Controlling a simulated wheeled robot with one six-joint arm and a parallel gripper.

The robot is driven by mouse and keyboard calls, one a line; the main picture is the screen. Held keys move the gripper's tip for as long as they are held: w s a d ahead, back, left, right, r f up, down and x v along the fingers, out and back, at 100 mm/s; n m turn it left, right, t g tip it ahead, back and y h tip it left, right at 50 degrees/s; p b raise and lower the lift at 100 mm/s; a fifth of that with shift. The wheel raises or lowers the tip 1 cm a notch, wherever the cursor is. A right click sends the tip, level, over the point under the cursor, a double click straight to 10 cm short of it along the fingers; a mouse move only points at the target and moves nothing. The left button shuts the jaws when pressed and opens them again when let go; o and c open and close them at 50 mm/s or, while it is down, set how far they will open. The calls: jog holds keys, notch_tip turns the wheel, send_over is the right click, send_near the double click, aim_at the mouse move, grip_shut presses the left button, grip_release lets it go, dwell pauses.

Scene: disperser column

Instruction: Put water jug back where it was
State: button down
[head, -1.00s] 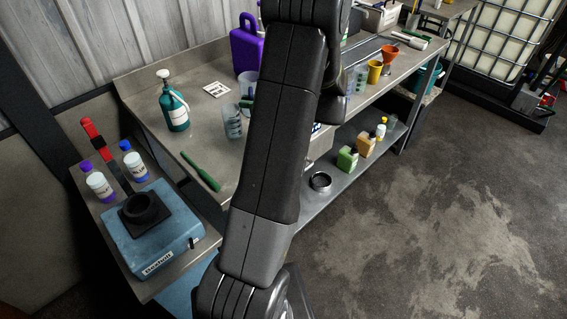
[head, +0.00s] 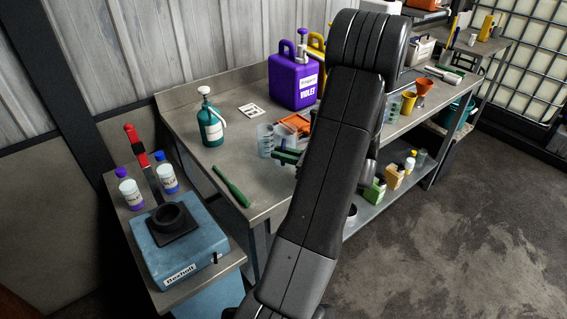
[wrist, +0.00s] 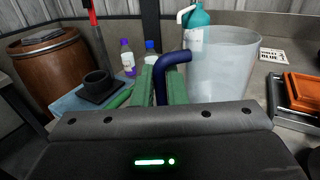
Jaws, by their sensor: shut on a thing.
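The water jug is a clear, open-topped vessel with a dark blue handle. It fills the upper right of the wrist view (wrist: 225,70). My gripper (wrist: 163,88) has green fingers, shut on the handle (wrist: 168,62), with the jug upright to their right. In the head view the green fingers (head: 287,156) show left of my arm, with the jug (head: 284,134) behind them over the bench. I cannot tell whether the jug touches the bench top or the beaker.
A teal spray bottle (head: 210,122), a purple jug (head: 293,82), an orange tray (head: 294,123) and a green tool (head: 231,185) are on the bench. A blue device (head: 178,243) and two small bottles occupy the lower left stand. Bare bench (head: 190,155) lies around the spray bottle.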

aim_at(283, 165)
jog(key=shift+f, duration=1.6)
jog(key=shift+f, duration=0.15)
jog(key=c, duration=1.5)
grip_release()
jog(key=shift+o, duration=0.2)
jog(key=b+v, duration=0.2)
jog(key=v, duration=1)
jog(key=shift+d, duration=0.1)
